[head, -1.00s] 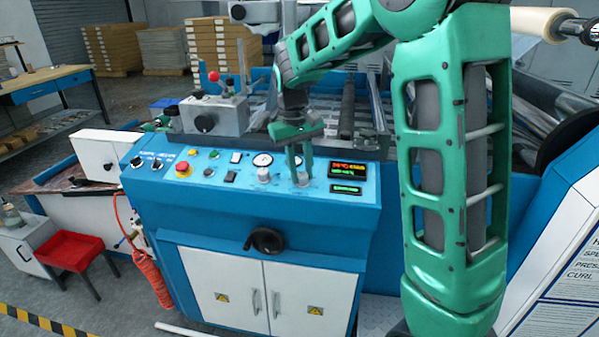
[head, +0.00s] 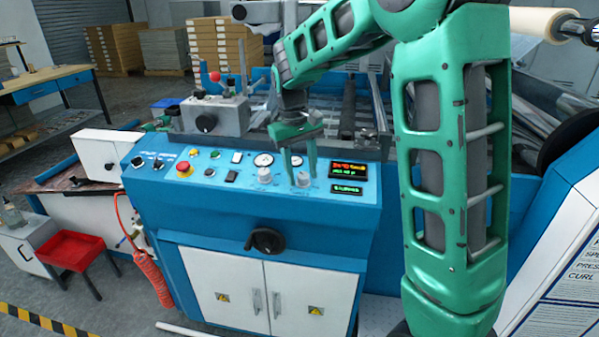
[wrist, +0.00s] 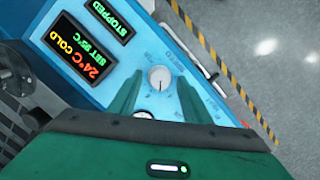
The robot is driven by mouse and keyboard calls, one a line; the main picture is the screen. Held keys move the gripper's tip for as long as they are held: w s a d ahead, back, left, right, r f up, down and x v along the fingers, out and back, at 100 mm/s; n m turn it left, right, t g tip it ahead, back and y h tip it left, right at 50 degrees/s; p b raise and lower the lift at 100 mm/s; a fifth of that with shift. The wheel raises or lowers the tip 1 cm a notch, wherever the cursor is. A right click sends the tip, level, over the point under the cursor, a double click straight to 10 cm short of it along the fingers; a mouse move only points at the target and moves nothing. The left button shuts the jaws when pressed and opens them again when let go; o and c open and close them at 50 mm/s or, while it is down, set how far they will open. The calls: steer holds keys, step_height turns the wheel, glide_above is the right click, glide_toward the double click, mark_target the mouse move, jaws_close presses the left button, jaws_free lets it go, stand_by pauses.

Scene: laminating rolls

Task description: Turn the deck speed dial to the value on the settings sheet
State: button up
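The speed dial (head: 302,180) is a pale round knob on the blue deck panel, left of the displays. In the wrist view the dial (wrist: 159,79) has lettering beside it that seems to read SPEED; its exact setting is too small to read. My gripper (head: 300,172) is open, with one green finger on each side of the dial. The wrist view shows my gripper (wrist: 158,98) with gaps between the fingers and the knob. A white sheet (head: 572,285) at the right edge shows part of the words SPEED, PRESS and CURL; no values are visible.
A second knob (head: 264,177) sits left of the dial, below a gauge. The temperature display (wrist: 78,46) reads 24°C COLD, and the smaller display (wrist: 110,19) reads STOPPED. A red emergency button (head: 183,169) is farther left. A black handwheel (head: 266,240) juts from the front.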

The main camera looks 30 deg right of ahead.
mark_target(297, 182)
steer(key=shift+r, duration=0.1)
step_height(297, 182, up, 10)
steer(key=a, duration=0.1)
steer(key=shift+w+r, duration=0.2)
steer(key=shift+w, duration=0.1)
stand_by(0.5)
steer(key=s+d+f+m, duration=0.2)
steer(key=s+d, duration=0.5)
steer(key=s, duration=0.3)
steer(key=s+d+f+m, duration=0.1)
steer(key=s+f, duration=0.2)
steer(key=s, duration=0.5)
steer(key=s+d+f+m+y, duration=0.1)
steer(key=s+f+m, duration=0.1)
steer(key=s, duration=0.6)
steer(key=s+d+f+m, duration=0.1)
steer(key=s+f, duration=0.3)
steer(key=s, duration=0.4)
steer(key=shift+f+m+y, duration=0.25)
steer(key=shift+m+y, duration=0.05)
steer(key=shift+m, duration=0.1)
steer(key=shift+d, duration=0.1)
